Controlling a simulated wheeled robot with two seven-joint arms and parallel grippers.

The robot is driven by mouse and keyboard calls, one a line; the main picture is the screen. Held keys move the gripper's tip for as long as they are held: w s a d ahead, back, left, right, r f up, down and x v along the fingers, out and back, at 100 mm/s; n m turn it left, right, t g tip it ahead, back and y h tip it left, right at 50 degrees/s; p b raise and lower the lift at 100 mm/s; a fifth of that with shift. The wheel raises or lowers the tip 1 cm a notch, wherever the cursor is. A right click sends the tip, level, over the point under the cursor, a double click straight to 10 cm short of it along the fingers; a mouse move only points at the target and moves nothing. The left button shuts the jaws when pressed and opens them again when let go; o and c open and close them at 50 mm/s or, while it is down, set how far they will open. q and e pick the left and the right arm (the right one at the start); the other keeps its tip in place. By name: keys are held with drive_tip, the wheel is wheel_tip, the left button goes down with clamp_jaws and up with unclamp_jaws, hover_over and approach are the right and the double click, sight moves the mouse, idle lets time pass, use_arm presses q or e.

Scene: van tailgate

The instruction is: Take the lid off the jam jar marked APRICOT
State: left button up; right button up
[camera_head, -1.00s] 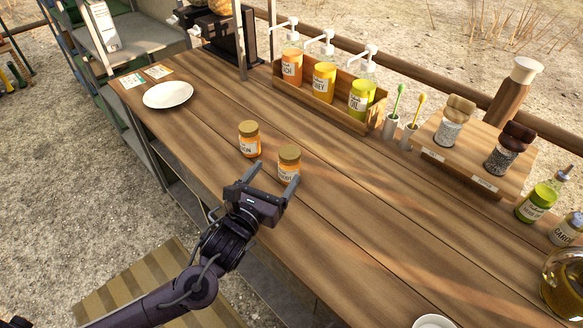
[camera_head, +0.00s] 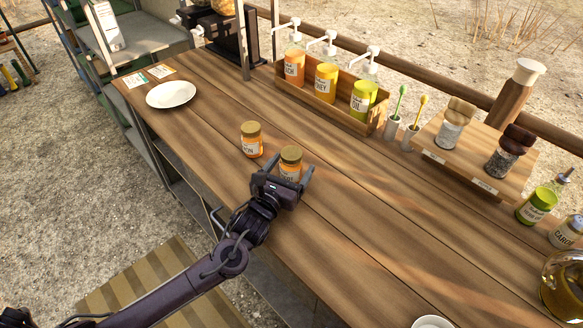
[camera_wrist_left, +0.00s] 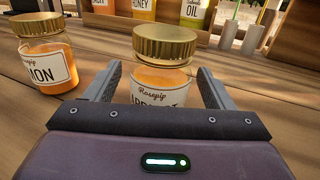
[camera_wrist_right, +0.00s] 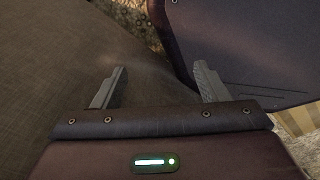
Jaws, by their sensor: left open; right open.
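The APRICOT jam jar (camera_head: 290,164) stands upright on the wooden counter, with orange jam, a white label and a gold lid (camera_head: 291,153). In the left wrist view its gold lid (camera_wrist_left: 164,44) is on, and the label is partly hidden by my gripper. My left gripper (camera_head: 291,176) is open, its fingers (camera_wrist_left: 158,80) reaching toward either side of the jar below the lid; I cannot tell whether they touch it. A second jar (camera_head: 251,140), its label ending in MON (camera_wrist_left: 45,66), stands to the left. My right gripper (camera_wrist_right: 162,85) is open and empty, away from the counter.
A wooden box (camera_head: 333,104) with pump bottles stands behind the jars. A white plate (camera_head: 171,94) lies at the left. A wooden stand (camera_head: 470,162) with shakers and toothbrushes in cups (camera_head: 411,132) are at the right. The counter right of the jar is clear.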

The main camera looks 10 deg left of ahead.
use_arm(q)
drive_tip(key=shift+r, duration=0.1)
drive_tip(key=c, duration=1.3)
drive_tip(key=shift+o, duration=0.2)
drive_tip(key=shift+r, duration=0.1)
wheel_tip(320, 180, up, 20)
drive_tip(key=shift+b, duration=0.4)
